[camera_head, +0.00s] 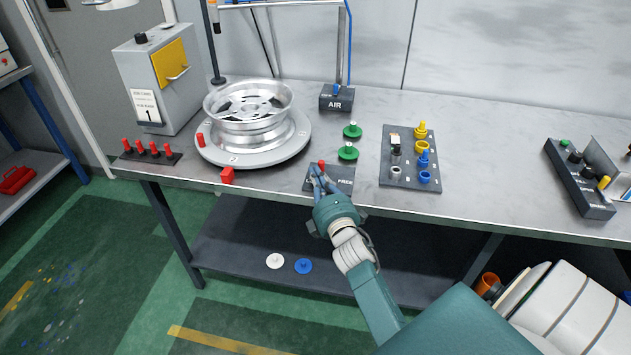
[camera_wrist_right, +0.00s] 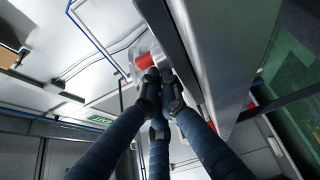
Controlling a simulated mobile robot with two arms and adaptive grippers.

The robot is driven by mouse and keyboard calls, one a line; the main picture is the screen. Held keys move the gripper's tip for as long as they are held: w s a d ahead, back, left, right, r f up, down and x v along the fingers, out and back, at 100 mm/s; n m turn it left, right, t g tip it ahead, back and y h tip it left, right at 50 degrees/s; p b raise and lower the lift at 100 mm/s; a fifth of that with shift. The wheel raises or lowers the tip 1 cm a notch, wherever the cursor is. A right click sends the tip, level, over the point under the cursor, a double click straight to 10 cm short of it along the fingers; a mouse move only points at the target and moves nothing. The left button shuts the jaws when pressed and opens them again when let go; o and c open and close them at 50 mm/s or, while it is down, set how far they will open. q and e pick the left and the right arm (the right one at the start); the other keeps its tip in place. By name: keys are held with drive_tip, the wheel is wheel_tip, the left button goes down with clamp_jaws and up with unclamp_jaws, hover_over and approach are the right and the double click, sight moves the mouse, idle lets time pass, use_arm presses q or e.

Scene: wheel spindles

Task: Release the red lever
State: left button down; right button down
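The red lever (camera_head: 321,163) is a small red piece on the dark plate lettered "FREE" (camera_head: 345,183), near the front edge of the bench. My right gripper (camera_head: 319,175) is at that plate, with its fingertips right by the lever. In the right wrist view, the blue fingers (camera_wrist_right: 160,86) come close together at their tips. A red cylindrical piece (camera_wrist_right: 147,60) shows just beyond and left of them. The tips hide whether anything is held between them. My left gripper is in neither view.
A silver wheel (camera_head: 249,107) on a round grey base stands to the left. A red block (camera_head: 227,176) sits at the bench edge. The AIR box (camera_head: 337,98), green knobs (camera_head: 348,152) and a rack (camera_head: 410,178) are close behind and right of the lever.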

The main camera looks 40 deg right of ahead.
drive_tip(key=shift+w+m+h+b, duration=0.15)
drive_tip(key=shift+m+h+b, duration=0.2)
drive_tip(key=shift+m+h, duration=0.2)
drive_tip(key=shift+d+g+h+b, duration=0.15)
drive_tip(key=shift+g+h+b, duration=0.1)
drive_tip(key=shift+g+b, duration=0.05)
drive_tip(key=shift+w+d, duration=0.25)
drive_tip(key=shift+d, duration=0.5)
idle(0.9)
